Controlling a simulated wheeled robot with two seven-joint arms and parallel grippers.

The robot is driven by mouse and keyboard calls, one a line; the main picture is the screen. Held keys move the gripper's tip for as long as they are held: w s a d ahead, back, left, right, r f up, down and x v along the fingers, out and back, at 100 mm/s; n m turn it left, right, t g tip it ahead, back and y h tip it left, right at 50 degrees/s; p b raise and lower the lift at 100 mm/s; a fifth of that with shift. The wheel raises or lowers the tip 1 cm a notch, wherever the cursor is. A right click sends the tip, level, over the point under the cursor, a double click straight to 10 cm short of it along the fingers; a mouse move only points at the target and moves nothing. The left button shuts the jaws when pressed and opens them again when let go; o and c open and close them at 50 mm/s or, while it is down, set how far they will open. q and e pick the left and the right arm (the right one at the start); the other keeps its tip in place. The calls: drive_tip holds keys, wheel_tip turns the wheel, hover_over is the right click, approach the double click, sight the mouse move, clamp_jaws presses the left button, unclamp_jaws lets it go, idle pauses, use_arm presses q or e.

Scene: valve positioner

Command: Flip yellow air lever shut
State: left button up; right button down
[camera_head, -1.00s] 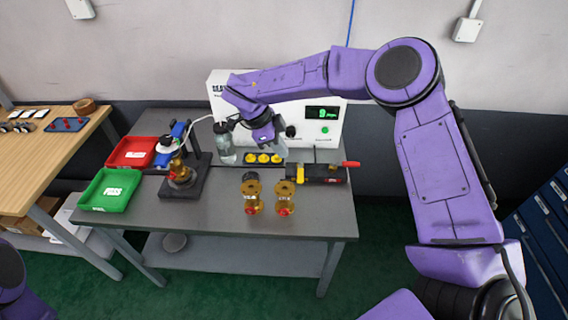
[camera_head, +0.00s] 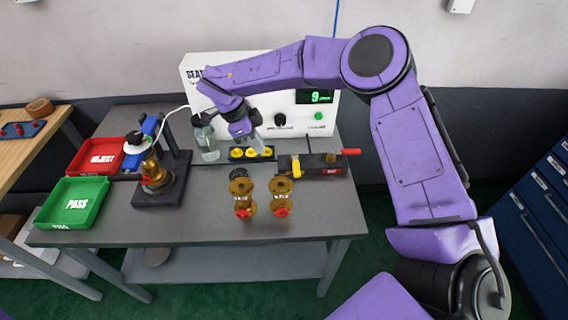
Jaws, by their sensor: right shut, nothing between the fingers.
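My right gripper (camera_head: 246,138) is shut and empty, pointing down in front of the box, above and behind a black strip with yellow round parts (camera_head: 251,153). A clear bottle (camera_head: 207,142) stands just left of it. A brass valve (camera_head: 152,172) sits in a dark stand at left, with a white hose running from it towards the box. My left gripper is not in view.
Two brass valves with red parts, one left (camera_head: 242,196) and one right (camera_head: 281,194), stand near the table's front. The red reject tray (camera_head: 96,156) and green pass tray (camera_head: 72,203) are at left. The front right is clear.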

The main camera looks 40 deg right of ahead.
sight(296, 163)
drive_tip(key=s+d+f+p, duration=0.1)
drive_tip(key=d+f, duration=0.1)
drive_tip(key=s+d+f+p, duration=0.1)
drive_tip(key=d+f+p, duration=0.1)
drive_tip(key=f, duration=0.1)
drive_tip(key=s+d+f+p, duration=0.1)
drive_tip(key=s+d+f, duration=0.1)
drive_tip(key=f, duration=0.1)
drive_tip(key=shift+d+f, duration=0.2)
drive_tip(key=shift+a+f, duration=0.1)
